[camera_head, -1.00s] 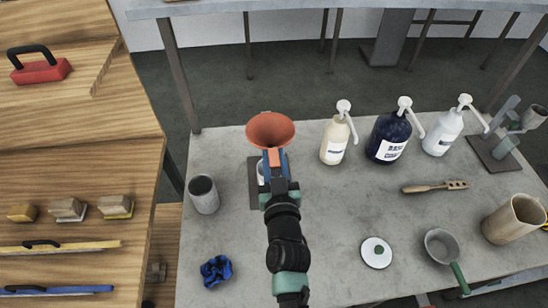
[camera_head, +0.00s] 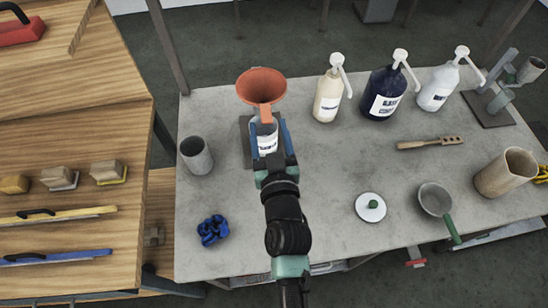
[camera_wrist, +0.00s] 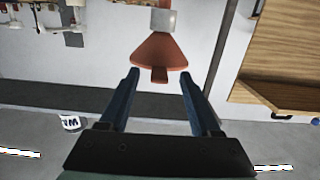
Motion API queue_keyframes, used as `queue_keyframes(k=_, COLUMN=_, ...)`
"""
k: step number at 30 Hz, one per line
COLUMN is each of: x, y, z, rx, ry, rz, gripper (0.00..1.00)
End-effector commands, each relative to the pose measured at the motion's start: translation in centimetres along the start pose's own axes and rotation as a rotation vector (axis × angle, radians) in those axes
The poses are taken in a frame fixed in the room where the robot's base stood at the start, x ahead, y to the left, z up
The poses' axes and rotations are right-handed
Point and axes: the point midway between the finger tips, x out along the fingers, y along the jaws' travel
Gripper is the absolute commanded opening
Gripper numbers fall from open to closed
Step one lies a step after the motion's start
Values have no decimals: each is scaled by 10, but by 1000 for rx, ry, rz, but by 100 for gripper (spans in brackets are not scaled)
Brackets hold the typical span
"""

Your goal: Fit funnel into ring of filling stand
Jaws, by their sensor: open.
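The orange funnel (camera_head: 262,86) stands with its wide mouth up at the top of the filling stand, whose dark base plate (camera_head: 245,150) lies on the grey table. In the wrist view, upside down, the funnel's cone (camera_wrist: 158,52) meets a grey ring (camera_wrist: 162,21), and an orange spout shows beyond the ring. A white labelled bottle (camera_head: 266,145) shows between my fingers in the head view. My gripper (camera_head: 267,122) is open and empty. Its blue fingertips are apart on either side of the funnel's short orange tab (camera_wrist: 159,75), without visible contact.
A grey cup (camera_head: 196,156) stands left of the stand, with a crumpled blue cloth (camera_head: 213,230) in front. Cream (camera_head: 327,100), dark blue (camera_head: 384,95) and white (camera_head: 438,90) pump bottles stand to the right. A round white lid (camera_head: 370,207) lies on clear table.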

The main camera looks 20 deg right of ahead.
Motion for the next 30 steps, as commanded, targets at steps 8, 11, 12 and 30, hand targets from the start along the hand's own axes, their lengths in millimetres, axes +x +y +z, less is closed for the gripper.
queue_keyframes(k=8, x=-52, y=0, z=4, rx=-1, ry=-3, rz=0, gripper=64)
queue_keyframes(k=11, x=-65, y=-1, z=3, rx=-1, ry=-2, rz=-1, gripper=64)
queue_keyframes(k=12, x=-70, y=0, z=3, rx=0, ry=-2, rz=-1, gripper=64)
queue_keyframes(k=30, x=-82, y=0, z=0, rx=-1, ry=0, rz=0, gripper=64)
